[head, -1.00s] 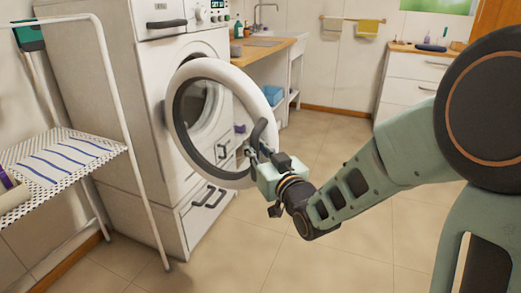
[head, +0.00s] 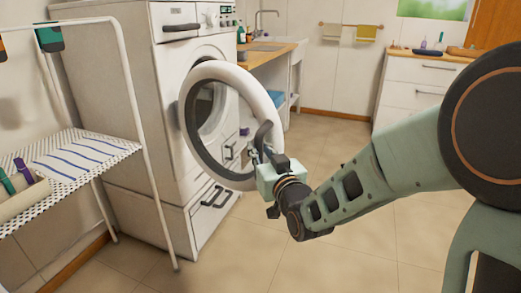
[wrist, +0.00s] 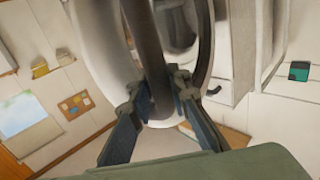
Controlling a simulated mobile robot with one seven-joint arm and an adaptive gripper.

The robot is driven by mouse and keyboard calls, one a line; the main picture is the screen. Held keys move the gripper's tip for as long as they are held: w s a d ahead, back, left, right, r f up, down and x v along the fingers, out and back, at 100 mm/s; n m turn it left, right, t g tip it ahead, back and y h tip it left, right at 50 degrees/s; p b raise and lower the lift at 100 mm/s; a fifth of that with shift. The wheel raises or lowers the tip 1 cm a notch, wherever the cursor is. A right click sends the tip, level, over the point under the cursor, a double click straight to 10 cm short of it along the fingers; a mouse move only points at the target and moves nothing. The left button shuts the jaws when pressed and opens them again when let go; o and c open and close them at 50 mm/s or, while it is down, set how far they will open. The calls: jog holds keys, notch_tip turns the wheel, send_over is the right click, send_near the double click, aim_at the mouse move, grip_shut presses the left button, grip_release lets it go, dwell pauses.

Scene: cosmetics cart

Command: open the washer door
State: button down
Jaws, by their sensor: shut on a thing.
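The white washer (head: 165,75) stands at left centre in the head view. Its round door (head: 262,88), a white ring with a dark inner rim, is swung open away from the front, hinged at its left side. My gripper (head: 257,157) is at the door's right edge, shut on the dark curved door handle (head: 264,137). In the wrist view the handle (wrist: 153,60) runs down between the two fingers of my gripper (wrist: 160,98). The drum opening is partly hidden behind the door.
A white wire rack (head: 135,120) with a striped cloth (head: 78,155) stands at the left, close to the washer. A wooden counter (head: 250,54) is behind the washer. A white drawer cabinet (head: 425,85) is at the back right. The tiled floor between is clear.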

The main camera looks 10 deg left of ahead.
jog(key=shift+a+r, duration=0.15)
jog(key=c, duration=1.8)
grip_release()
jog(key=v, duration=0.7)
jog(key=shift+s, duration=0.2)
